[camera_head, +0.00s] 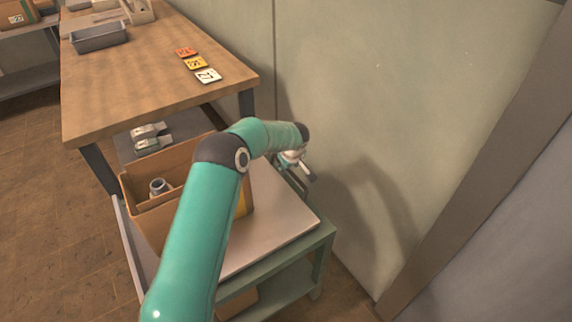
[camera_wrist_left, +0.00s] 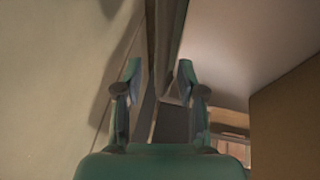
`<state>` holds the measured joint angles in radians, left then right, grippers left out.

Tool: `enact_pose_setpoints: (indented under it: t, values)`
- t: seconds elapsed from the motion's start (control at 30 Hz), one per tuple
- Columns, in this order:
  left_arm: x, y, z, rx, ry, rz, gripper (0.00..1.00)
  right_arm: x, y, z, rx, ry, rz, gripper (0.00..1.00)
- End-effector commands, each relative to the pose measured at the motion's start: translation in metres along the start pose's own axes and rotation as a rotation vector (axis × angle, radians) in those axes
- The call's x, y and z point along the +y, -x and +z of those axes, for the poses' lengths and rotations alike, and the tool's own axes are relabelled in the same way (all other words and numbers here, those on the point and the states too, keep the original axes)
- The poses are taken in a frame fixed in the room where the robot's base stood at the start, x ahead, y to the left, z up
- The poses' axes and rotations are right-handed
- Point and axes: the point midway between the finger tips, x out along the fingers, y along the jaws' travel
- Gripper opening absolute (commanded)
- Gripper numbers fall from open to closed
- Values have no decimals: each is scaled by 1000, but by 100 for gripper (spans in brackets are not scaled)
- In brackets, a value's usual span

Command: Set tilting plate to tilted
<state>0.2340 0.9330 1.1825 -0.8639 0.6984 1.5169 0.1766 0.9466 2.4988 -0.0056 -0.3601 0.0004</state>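A pale flat plate (camera_head: 278,232) tops a green cart and looks like the tilting plate; I cannot tell its tilt for sure. In the left wrist view the pale plate (camera_wrist_left: 245,45) lies right of a dark edge rail (camera_wrist_left: 165,45). My left gripper (camera_head: 306,172) is at the plate's far edge by the wall, partly hidden by its own arm. In the left wrist view its fingers (camera_wrist_left: 159,72) are apart, with the rail between or beyond them; contact is unclear. Nothing is visibly held. My right gripper is not in view.
A brown open box (camera_head: 150,190) with a grey cylinder (camera_head: 159,186) stands on the cart, left of my arm. A wooden table (camera_head: 150,75) with numbered cards (camera_head: 208,76) and a grey tray (camera_head: 99,38) stands behind. A pale wall (camera_head: 400,110) closes the right side.

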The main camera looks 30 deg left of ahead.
Motion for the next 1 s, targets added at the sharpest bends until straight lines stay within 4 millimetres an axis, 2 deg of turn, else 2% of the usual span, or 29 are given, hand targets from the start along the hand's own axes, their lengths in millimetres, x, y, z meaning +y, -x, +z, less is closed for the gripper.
enact_pose_setpoints:
  t: [0.13,0.4,0.47,0.63,0.67,1.0]
  values:
    - [0,-8,0,0,-1,1,39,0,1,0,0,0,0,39]
    - [0,-10,0,1,-1,1,39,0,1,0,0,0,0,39]
    - [0,-10,0,0,-1,1,31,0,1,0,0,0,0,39]
    - [0,-9,0,1,0,1,3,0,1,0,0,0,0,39]
    - [0,-9,0,1,0,1,0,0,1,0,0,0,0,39]
    - [2,-8,-1,2,0,9,0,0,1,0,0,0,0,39]
